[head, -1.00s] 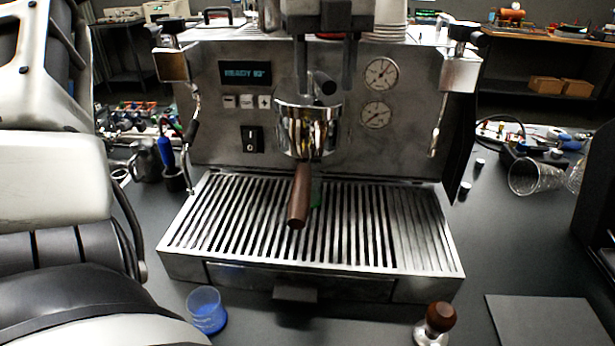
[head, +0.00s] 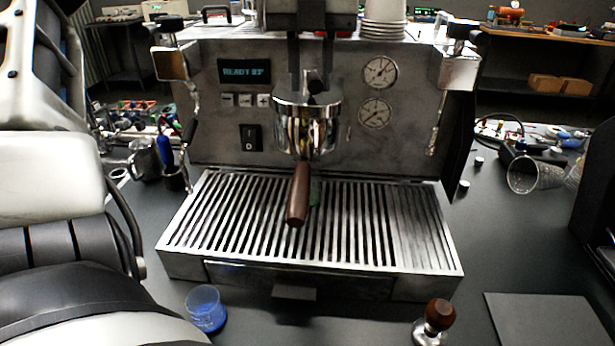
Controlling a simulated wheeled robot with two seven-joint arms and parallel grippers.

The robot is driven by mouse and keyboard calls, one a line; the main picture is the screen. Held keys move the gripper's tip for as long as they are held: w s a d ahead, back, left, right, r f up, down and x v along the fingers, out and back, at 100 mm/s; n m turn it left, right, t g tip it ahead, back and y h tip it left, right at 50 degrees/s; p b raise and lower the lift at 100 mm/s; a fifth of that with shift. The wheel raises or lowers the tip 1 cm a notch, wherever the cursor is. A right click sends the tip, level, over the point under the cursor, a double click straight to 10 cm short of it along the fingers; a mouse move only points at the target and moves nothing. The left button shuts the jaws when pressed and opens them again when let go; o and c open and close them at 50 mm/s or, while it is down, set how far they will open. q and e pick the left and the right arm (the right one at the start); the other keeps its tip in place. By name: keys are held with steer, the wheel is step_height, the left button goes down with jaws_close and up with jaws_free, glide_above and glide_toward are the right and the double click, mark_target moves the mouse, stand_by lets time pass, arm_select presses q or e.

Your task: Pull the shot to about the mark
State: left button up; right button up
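The espresso machine (head: 400,155) faces me, its display (head: 245,72) reading about "READY 93". A chrome portafilter (head: 303,125) sits under the group, its brown handle (head: 298,195) toward me. My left gripper (head: 311,85) hangs at top centre, its dark fingers either side of a short dark lever knob (head: 316,90). The gap is about the knob's width, and I cannot tell whether they grip it. A small green patch (head: 315,190) shows behind the handle, mostly hidden. My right gripper is out of view.
A wood-topped tamper (head: 434,322) and a dark mat (head: 545,320) lie at front right. A clear glass lies on its side (head: 528,175) at right. Steam wands hang on both sides. My arm fills the left edge.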

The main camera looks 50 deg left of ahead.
arm_select(q)
steer(key=shift+s+a+m, duration=0.35)
steer(key=shift+a+m, duration=0.1)
steer(key=shift+m, duration=0.35)
steer(key=shift+s+a+m, duration=0.35)
steer(key=shift+a+m, duration=0.05)
steer(key=shift+m, duration=0.4)
steer(key=shift+s+a+m, duration=0.2)
steer(key=shift+a+m, duration=0.25)
steer(key=shift+m, duration=0.3)
steer(key=shift+s+a+m, duration=0.2)
steer(key=shift+a+m, duration=0.25)
steer(key=shift+m, duration=0.3)
stand_by(4.9)
